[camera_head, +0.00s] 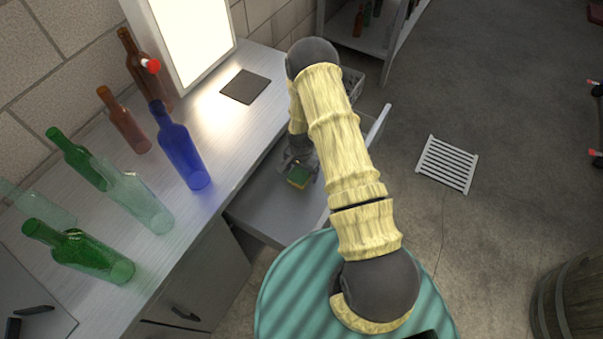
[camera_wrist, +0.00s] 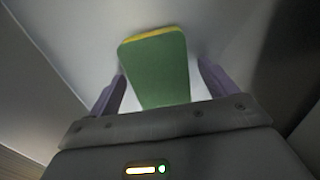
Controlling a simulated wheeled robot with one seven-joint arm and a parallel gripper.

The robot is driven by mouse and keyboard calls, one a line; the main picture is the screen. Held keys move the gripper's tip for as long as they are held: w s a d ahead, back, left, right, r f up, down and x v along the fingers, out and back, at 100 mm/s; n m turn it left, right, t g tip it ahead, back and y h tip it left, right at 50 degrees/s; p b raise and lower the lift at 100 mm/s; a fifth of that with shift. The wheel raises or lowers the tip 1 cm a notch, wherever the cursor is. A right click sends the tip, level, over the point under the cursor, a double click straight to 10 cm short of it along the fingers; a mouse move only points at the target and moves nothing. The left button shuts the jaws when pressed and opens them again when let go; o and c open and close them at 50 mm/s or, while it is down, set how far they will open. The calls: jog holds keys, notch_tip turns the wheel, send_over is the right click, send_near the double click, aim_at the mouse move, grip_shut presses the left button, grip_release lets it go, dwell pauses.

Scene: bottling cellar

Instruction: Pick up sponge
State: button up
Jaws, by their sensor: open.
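The sponge (camera_head: 299,177) is green with a yellow layer and lies in the open drawer (camera_head: 262,205) under the counter. In the wrist view the sponge (camera_wrist: 157,68) shows its green face, with a yellow strip along its far edge. My gripper (camera_wrist: 160,85) is open, with one finger on either side of the sponge and a gap visible on both sides. The near end of the sponge is hidden behind the gripper's body. In the head view my gripper (camera_head: 297,164) is down inside the drawer at the sponge, partly hidden by my arm.
Several glass bottles stand on the counter (camera_head: 205,232), including a blue one (camera_head: 181,150) near the drawer side. A lit panel (camera_head: 190,35) and a dark square pad (camera_head: 245,87) are at the back. A floor grate (camera_head: 447,165) lies right of the drawer.

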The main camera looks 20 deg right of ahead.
aim_at(302, 171)
jog(key=shift+c, duration=0.3)
jog(key=c, duration=1.1)
notch_tip(302, 171, up, 10)
jog(key=shift+b, duration=0.35)
